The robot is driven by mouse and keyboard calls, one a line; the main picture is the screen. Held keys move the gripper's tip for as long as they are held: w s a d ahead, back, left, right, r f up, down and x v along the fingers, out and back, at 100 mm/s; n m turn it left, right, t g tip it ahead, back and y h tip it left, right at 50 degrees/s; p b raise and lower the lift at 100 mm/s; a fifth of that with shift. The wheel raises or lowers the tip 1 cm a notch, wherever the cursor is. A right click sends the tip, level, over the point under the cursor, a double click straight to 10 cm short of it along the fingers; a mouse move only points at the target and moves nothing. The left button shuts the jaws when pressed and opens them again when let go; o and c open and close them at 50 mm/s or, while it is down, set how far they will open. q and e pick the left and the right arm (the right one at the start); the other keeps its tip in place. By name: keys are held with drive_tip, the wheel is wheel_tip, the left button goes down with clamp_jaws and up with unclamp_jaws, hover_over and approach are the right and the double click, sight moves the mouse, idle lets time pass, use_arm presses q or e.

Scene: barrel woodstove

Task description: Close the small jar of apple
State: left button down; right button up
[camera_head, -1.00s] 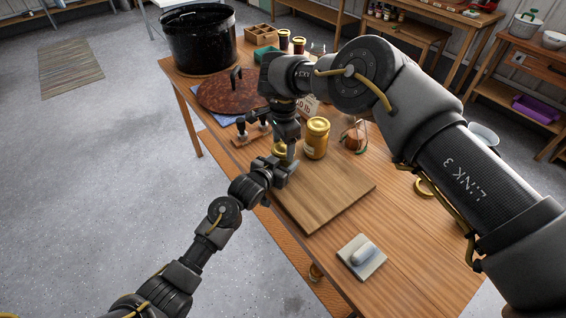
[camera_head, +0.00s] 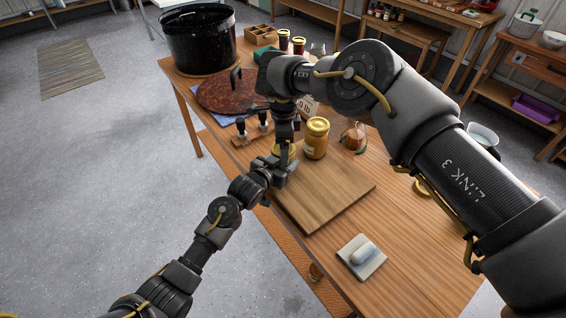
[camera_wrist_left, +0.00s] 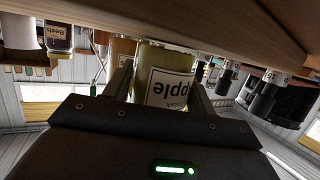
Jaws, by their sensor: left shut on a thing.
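The small jar of apple (camera_wrist_left: 168,72), with pale contents and an "Apple" label, shows between my left gripper's fingers in the left wrist view, which is upside down. My left gripper (camera_head: 279,168) is shut on its side, near the left edge of the cutting board in the head view. My right gripper (camera_head: 285,146) points down directly above the jar. A bit of gold shows there, but whether it is lid or jar is unclear. The right fingertips are largely hidden, so their opening cannot be told.
A larger gold-lidded jar (camera_head: 317,138) stands close right of the grippers. The cutting board (camera_head: 325,195) is bare in front. A white dish with a cloth-like object (camera_head: 361,257), a gold lid (camera_head: 423,187), an onion-like item (camera_head: 354,137) and a black pot (camera_head: 200,42) are around.

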drive_tip(key=shift+r, duration=2.25)
drive_tip(key=shift+c, duration=0.2)
wheel_tip(320, 180, up, 2)
drive_tip(key=n, duration=0.3)
drive_tip(key=shift+w+n, duration=0.1)
drive_tip(key=shift+n, duration=0.3)
drive_tip(key=n, duration=0.1)
drive_tip(key=r+n, duration=0.1)
drive_tip(key=shift+r+n, duration=0.25)
drive_tip(key=shift+n, duration=0.15)
drive_tip(key=shift+f, duration=0.1)
drive_tip(key=shift+f, duration=3.95)
